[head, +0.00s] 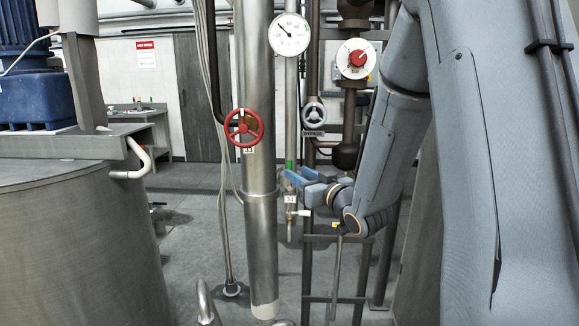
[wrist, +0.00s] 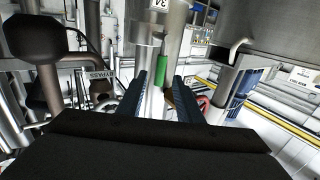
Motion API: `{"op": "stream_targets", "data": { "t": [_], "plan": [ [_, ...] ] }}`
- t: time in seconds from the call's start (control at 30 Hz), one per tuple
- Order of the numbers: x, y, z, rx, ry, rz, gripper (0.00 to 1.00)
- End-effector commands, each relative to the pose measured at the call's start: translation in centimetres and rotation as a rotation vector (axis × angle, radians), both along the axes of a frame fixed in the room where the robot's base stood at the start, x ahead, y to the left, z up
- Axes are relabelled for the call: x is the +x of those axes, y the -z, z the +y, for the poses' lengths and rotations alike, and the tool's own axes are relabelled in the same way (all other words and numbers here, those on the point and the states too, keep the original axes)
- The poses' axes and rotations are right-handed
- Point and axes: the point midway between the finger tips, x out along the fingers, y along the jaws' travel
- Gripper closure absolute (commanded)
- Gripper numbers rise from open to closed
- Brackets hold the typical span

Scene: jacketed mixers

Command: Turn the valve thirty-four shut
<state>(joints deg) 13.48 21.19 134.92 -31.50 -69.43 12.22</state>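Valve thirty-four sits on a thin vertical pipe in the middle of the head view, with a white tag "34" (head: 290,198). Its green handle (head: 290,165) points upright, in line with the pipe. In the wrist view the tag (wrist: 157,4) is at the top edge and the green handle (wrist: 161,67) shows between and just beyond my fingertips. My gripper (head: 291,178) reaches in from the right at the handle's height. In the wrist view its two dark blue fingers (wrist: 160,80) are apart with nothing clamped. Whether a finger touches the handle I cannot tell.
A thick steel pipe (head: 260,220) with a red handwheel (head: 244,128) stands just left of the valve. A grey wheel (head: 314,114) marked BYPASS, a gauge (head: 289,34) and a red knob (head: 357,58) are above. A large tank (head: 80,250) fills the left side.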

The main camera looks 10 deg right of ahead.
Motion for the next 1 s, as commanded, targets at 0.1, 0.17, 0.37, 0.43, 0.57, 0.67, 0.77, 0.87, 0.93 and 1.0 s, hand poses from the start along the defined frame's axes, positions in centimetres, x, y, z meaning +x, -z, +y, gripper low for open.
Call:
{"op": "stream_targets", "data": {
  "t": [0.1, 0.17, 0.37, 0.43, 0.57, 0.67, 0.77, 0.87, 0.93, 1.0],
  "plan": [
    [1.8, -0.1, 0.7, 0.000, -0.003, 0.001, 0.67],
    [2.7, -0.1, 0.9, 0.000, -0.002, 0.001, 0.67],
    [4.9, 0.0, 1.5, -0.001, 0.000, 0.002, 0.67],
    [5.4, 0.0, 1.6, 0.000, 0.001, 0.001, 0.67],
    [5.7, 0.0, 1.6, 0.000, 0.001, 0.001, 0.67],
    [5.7, 0.1, 1.6, -0.001, 0.002, 0.002, 0.67],
    [5.7, 0.1, 1.6, -0.001, 0.002, 0.002, 0.69],
    [5.7, 0.1, 1.6, -0.001, 0.002, 0.002, 0.86],
    [5.7, 0.1, 1.6, -0.001, 0.002, 0.002, 0.98],
    [5.7, 0.1, 1.6, -0.001, 0.002, 0.002, 1.00]
  ]
}}
